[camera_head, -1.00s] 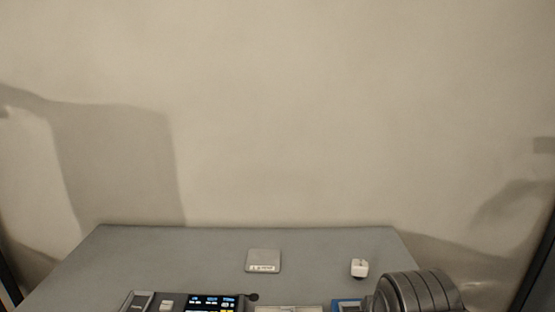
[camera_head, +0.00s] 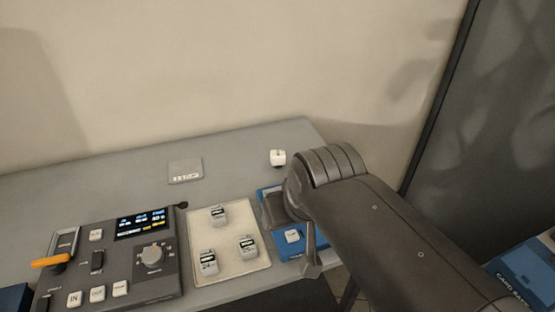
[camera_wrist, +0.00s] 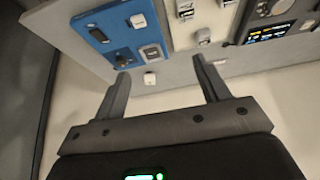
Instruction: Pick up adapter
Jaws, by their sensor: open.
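A small white block (camera_head: 278,157), which looks like a plug adapter, sits on the grey table near its far right edge. It also shows in the wrist view (camera_wrist: 149,78), between my fingers in the picture but beyond them, not touched. My gripper (camera_wrist: 160,66) is open and empty, with its two dark fingers well apart. In the head view the arm comes in from the lower right and mostly hides the gripper. Three small grey labelled blocks sit on a pale tray (camera_head: 195,238); I cannot tell whether these are adapters too.
A blue board (camera_head: 265,192) with small items lies partly under my arm; it fills the upper left of the wrist view. A control panel (camera_head: 127,265) with a lit screen stands at left. A flat silver plate (camera_head: 185,170) lies near the wall.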

